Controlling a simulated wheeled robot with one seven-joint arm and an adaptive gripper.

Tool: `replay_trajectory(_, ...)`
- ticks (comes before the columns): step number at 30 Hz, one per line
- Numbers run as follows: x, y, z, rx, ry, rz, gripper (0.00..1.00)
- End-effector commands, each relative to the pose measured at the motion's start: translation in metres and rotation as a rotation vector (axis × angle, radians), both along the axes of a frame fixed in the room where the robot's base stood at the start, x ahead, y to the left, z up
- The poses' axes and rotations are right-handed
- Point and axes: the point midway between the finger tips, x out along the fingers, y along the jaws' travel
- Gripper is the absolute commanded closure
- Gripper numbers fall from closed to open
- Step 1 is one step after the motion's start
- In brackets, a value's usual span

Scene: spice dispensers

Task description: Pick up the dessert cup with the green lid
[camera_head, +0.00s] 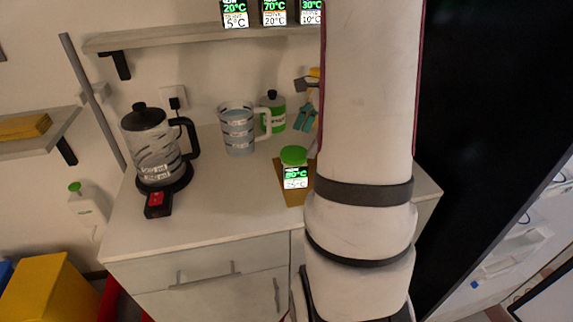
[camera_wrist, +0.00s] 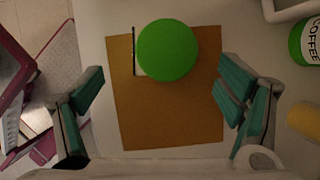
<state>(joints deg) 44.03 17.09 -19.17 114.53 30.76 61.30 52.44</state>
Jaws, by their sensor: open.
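The dessert cup with the green lid (camera_head: 293,156) stands on a brown mat (camera_head: 297,192) on the white counter, just left of my arm in the head view. A small display in front of its body shows green digits. In the wrist view I see its round green lid (camera_wrist: 167,50) from above, on the upper part of the mat (camera_wrist: 170,120). My gripper (camera_wrist: 165,95) is open, with one teal-padded finger on each side of the mat. The lid lies between the finger lines, a little beyond them, and nothing is held.
A kettle (camera_head: 152,145) with a red display (camera_head: 157,204) stands at the counter's left. A measuring jug (camera_head: 237,128) and a green-and-white coffee container (camera_head: 272,112) stand behind the cup. A shelf (camera_head: 200,36) hangs above.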

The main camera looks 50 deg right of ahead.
Motion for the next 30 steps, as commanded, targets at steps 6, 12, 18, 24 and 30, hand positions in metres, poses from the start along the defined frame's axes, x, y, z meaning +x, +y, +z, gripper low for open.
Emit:
replay_trajectory(6,0.011,0.012,-0.038,0.002,0.001,0.003,0.13)
replay_trajectory(12,0.016,0.017,-0.053,-0.001,-0.001,0.005,0.13)
replay_trajectory(18,0.023,0.021,-0.072,0.002,0.002,0.004,0.13)
replay_trajectory(24,0.032,0.027,-0.096,0.001,0.001,0.006,0.13)
replay_trajectory(30,0.033,0.029,-0.102,-0.001,-0.001,0.005,0.13)
